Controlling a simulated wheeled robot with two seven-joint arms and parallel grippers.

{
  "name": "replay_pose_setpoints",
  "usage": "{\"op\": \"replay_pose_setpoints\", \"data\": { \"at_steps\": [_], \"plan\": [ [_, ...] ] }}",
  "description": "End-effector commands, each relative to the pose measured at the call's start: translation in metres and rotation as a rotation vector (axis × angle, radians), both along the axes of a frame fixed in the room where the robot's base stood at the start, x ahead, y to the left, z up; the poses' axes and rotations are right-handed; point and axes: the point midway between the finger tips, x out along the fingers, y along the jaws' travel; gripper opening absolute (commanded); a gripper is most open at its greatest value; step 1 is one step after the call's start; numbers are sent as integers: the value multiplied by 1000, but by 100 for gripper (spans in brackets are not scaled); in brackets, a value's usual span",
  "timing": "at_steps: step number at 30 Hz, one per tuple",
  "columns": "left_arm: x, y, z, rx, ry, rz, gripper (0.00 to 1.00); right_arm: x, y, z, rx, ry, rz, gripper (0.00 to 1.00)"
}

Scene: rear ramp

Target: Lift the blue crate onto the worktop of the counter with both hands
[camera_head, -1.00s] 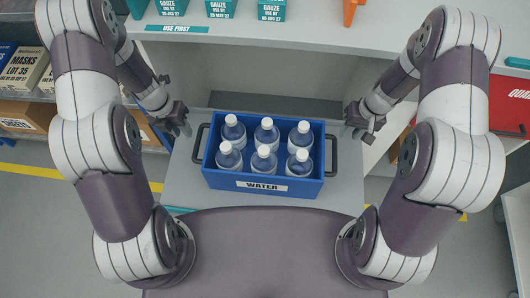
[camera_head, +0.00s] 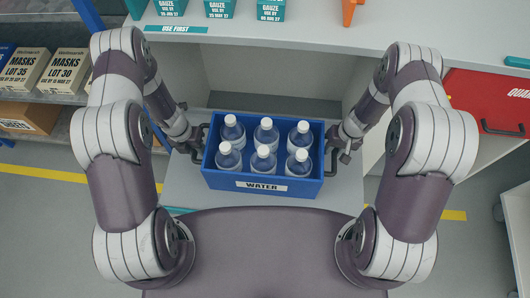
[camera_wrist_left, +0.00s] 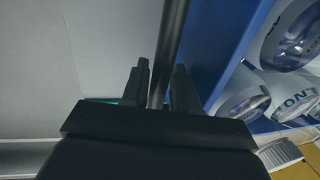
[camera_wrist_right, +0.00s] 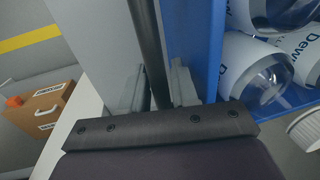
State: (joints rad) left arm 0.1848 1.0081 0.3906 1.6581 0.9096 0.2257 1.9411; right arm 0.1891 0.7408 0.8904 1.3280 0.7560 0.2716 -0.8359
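The blue crate (camera_head: 222,180), labelled WATER, holds several capped water bottles (camera_head: 266,133) and stands on a low grey surface. It has a dark handle at each end. My left gripper (camera_head: 197,140) is at the left handle; in the left wrist view its fingers (camera_wrist_left: 160,88) stand either side of the handle bar (camera_wrist_left: 172,45), open with gaps. My right gripper (camera_head: 338,150) is at the right handle; in the right wrist view its fingers (camera_wrist_right: 161,86) also straddle the bar (camera_wrist_right: 147,35), apart. The pale counter worktop (camera_head: 300,38) lies beyond and above the crate.
Teal boxes (camera_head: 219,8) and an orange object (camera_head: 350,10) stand on the worktop's far part; its front stretch is clear apart from a USE FIRST label. A shelf with MASKS boxes (camera_head: 67,70) is at left. A red case (camera_head: 490,105) is at right.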

Motion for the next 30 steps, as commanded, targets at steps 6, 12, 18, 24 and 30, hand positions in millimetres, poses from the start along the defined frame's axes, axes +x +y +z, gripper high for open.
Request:
{"op": "replay_pose_setpoints", "data": {
  "at_steps": [6,12,18,24,30],
  "plan": [
    [0,0,0,0,0,0,0,0,0,0,0,0,0,0],
    [0,0,0,0,0,1,0,0,0,0,0,0,0,0],
    [0,0,1,0,0,1,0,0,0,0,0,1,0,0],
    [0,0,1,0,-1,1,0,0,0,0,0,1,0,0],
    [0,0,1,0,-1,1,0,0,0,1,0,1,0,0]
  ]
}}
